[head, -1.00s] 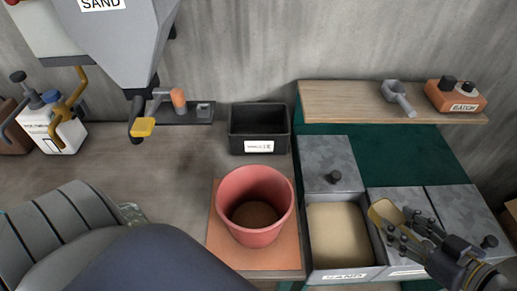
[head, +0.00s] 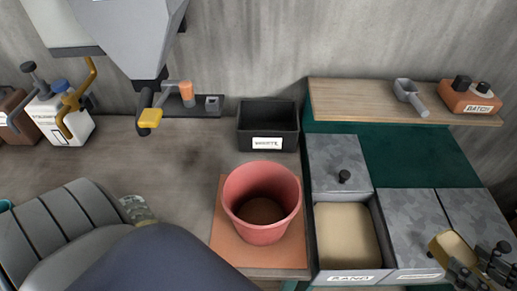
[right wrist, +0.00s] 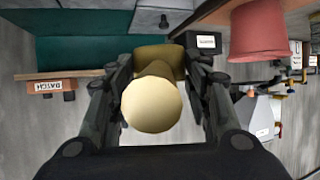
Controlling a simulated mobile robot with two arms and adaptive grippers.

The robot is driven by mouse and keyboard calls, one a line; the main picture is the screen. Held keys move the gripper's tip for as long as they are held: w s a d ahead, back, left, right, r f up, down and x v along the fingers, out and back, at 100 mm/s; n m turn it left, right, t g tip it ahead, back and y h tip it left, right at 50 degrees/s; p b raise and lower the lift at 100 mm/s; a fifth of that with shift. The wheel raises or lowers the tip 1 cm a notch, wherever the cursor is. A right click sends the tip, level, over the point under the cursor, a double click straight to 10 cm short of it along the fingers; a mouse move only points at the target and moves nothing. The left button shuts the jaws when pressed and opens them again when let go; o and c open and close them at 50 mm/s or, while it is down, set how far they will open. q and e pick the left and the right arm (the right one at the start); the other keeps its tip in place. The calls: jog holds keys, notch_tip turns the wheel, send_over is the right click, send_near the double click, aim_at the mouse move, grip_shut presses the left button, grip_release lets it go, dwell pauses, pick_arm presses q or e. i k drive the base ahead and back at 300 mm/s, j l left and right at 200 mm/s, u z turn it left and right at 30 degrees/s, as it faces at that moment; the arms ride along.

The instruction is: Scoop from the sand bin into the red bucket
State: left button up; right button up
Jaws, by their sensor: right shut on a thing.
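The red bucket (head: 284,222) stands upright on an orange mat, with a brownish bottom visible inside. The sand bin (head: 322,272), labelled SAND, is open to its right and holds pale sand (head: 346,236). My right gripper (head: 474,268) is at the lower right, to the right of the sand bin, shut on a tan scoop (head: 452,250). In the right wrist view the scoop (right wrist: 152,105) is between the fingers of the gripper (right wrist: 160,90); I cannot tell whether it carries sand. The red bucket also shows there at the upper right (right wrist: 265,32). My left gripper is not in view.
A black bin (head: 268,118) stands behind the bucket. Grey lidded bins (head: 412,225) with knobs lie right of the sand bin. A wooden shelf (head: 360,97) behind holds a grey scoop (head: 410,95) and an orange BATCH box (head: 469,98). A SAND hopper (head: 135,35) hangs at upper left.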

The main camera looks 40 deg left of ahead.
aim_at(261, 198)
jog(key=k+u, duration=0.15)
jog(key=u, duration=0.2)
jog(key=k+u, duration=0.15)
jog(key=u, duration=0.25)
jog(key=k+u, duration=0.15)
jog(key=u, duration=0.2)
